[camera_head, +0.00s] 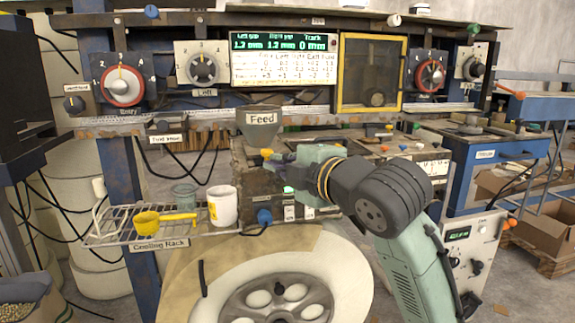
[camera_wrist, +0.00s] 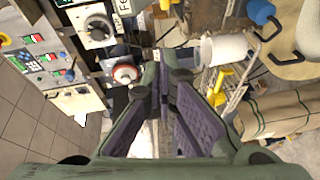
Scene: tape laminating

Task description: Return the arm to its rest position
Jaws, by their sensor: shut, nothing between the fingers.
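My arm reaches in from the lower right of the head view and bends left at a dark elbow. My gripper (camera_head: 272,160) is at its left end, in front of the machine and just below the hopper marked Feed (camera_head: 262,121). In the wrist view my gripper (camera_wrist: 164,82) shows dark purple finger pads close together at the tips. It is shut with nothing between the fingers. The exact gap to the machine behind cannot be told.
A wire cooling rack (camera_head: 140,241) at left holds a yellow scoop (camera_head: 160,220) and a white cup (camera_head: 222,206). A panel with knobs (camera_head: 203,67) and a yellow-framed window (camera_head: 372,72) stands behind.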

